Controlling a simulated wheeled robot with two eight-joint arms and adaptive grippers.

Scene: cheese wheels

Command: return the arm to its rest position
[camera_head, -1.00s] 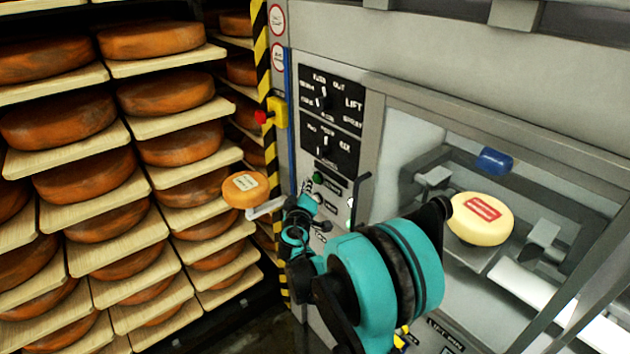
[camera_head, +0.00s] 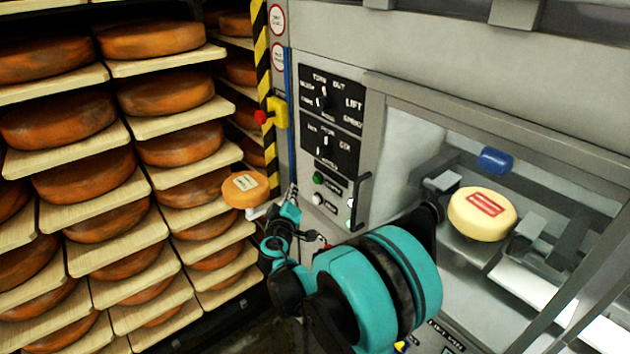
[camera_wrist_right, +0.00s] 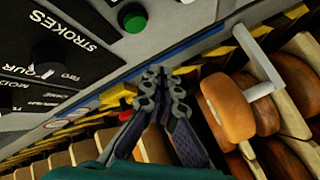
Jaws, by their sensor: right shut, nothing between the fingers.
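My right arm, teal and black, rises from the bottom centre of the head view in front of a grey machine. Its gripper (camera_head: 291,198) is small there, in front of the machine's left edge and just right of a small labelled cheese (camera_head: 244,189). In the right wrist view the gripper's dark fingers (camera_wrist_right: 162,74) are shut together and empty. The green button (camera_wrist_right: 134,17) lies beyond them to the upper left, and the small cheese (camera_wrist_right: 228,106) is to their right, apart from them. My left gripper is not in view.
A control panel (camera_head: 329,125) with knobs, buttons and a handle (camera_head: 359,200) is beside the arm. Behind the machine's opening sits a pale cheese (camera_head: 482,214) with a red label. Racks of orange cheese wheels (camera_head: 82,174) fill the left. A yellow box (camera_head: 278,112) carries a red button.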

